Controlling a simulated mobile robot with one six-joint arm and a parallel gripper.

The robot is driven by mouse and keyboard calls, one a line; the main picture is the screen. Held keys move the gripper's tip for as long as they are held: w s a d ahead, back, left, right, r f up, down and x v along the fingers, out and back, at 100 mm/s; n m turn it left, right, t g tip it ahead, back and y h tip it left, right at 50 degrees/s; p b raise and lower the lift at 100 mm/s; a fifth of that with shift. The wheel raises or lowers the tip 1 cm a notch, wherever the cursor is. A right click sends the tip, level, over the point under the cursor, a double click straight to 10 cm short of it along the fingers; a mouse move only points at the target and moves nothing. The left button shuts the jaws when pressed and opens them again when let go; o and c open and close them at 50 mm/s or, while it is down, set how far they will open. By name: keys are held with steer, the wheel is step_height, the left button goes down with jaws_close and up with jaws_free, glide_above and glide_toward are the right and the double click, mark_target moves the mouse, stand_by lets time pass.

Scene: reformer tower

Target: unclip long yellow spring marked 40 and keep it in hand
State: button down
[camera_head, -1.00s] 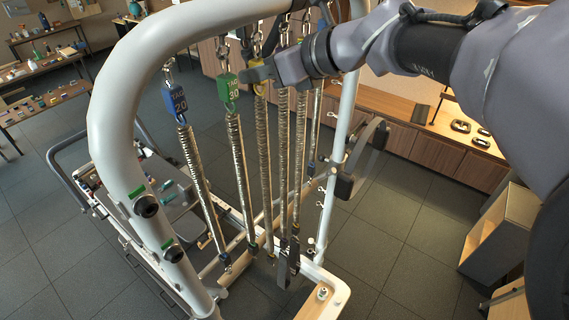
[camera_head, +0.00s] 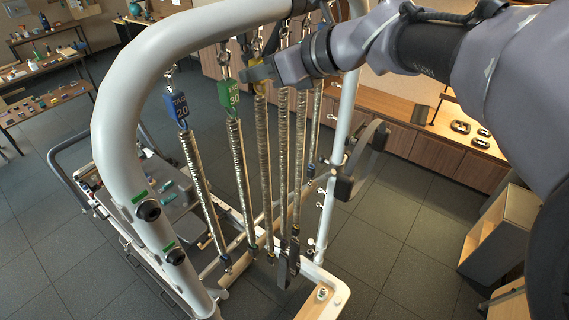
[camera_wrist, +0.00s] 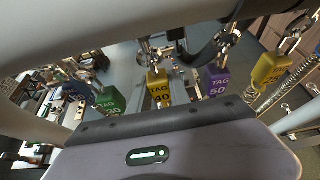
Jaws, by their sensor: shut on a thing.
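The long yellow-tagged spring marked 40 hangs in the row of springs on the tower; its coil (camera_head: 264,140) runs down toward the bed in the head view. Its yellow tag (camera_wrist: 158,88) faces me in the wrist view, with metal hardware above it. My gripper (camera_head: 259,72) is at the top of this spring, shut on its yellow tag, which shows partly in the head view (camera_head: 259,88). The jaws hide part of the tag and upper fitting. I cannot tell whether the top clip is still hooked. The spring's lower end is near the bed frame.
Close on the left hang the green 30 tag (camera_head: 229,95) and the blue 20 tag (camera_head: 177,105). A purple 50 tag (camera_wrist: 216,80) and another yellow tag (camera_wrist: 270,70) hang on the right. The white tower tube (camera_head: 108,130) arches close around my gripper.

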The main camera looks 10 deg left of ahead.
steer(key=shift+s+d+b, duration=0.2)
steer(key=shift+s+d, duration=0.25)
steer(key=shift+d, duration=0.3)
steer(key=shift+s+d+b, duration=0.15)
steer(key=shift+s+d, duration=0.25)
steer(key=shift+d, duration=0.3)
steer(key=shift+s+d+b, duration=0.2)
steer(key=shift+s+d, duration=0.25)
steer(key=shift+d, duration=0.3)
steer(key=shift+w, duration=0.1)
